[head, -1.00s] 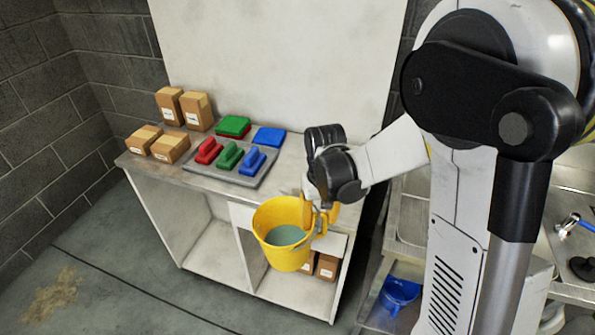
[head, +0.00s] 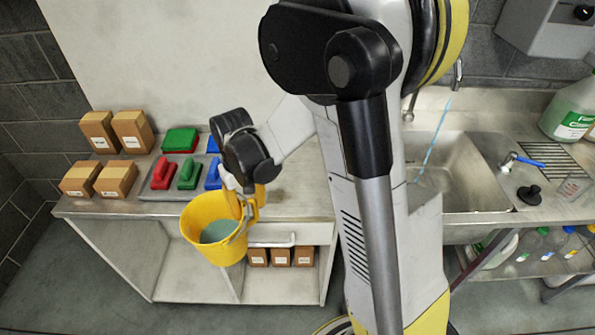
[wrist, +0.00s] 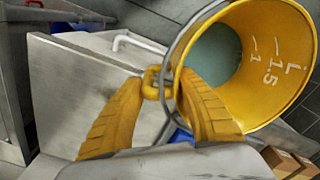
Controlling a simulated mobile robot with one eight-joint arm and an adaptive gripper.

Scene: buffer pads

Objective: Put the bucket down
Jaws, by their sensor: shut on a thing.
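The yellow bucket (head: 212,243) hangs from my gripper (head: 243,200) in front of the left counter's front edge, above the floor. Some greenish-grey liquid shows inside it. In the wrist view my gripper (wrist: 158,90) has its two yellow fingers closed at the bucket's rim, around its handle fitting. The bucket's inside (wrist: 265,70) faces the camera there, with white volume marks on its wall. The bucket's underside is hidden.
The left counter (head: 290,195) has bare top right of the pads. Cardboard boxes (head: 130,130), a red pad (head: 163,172), green pad (head: 189,173) and blue pad (head: 213,173) occupy its left. A sink (head: 445,170) lies right, with a faucet, green bottle (head: 572,108) and black plunger.

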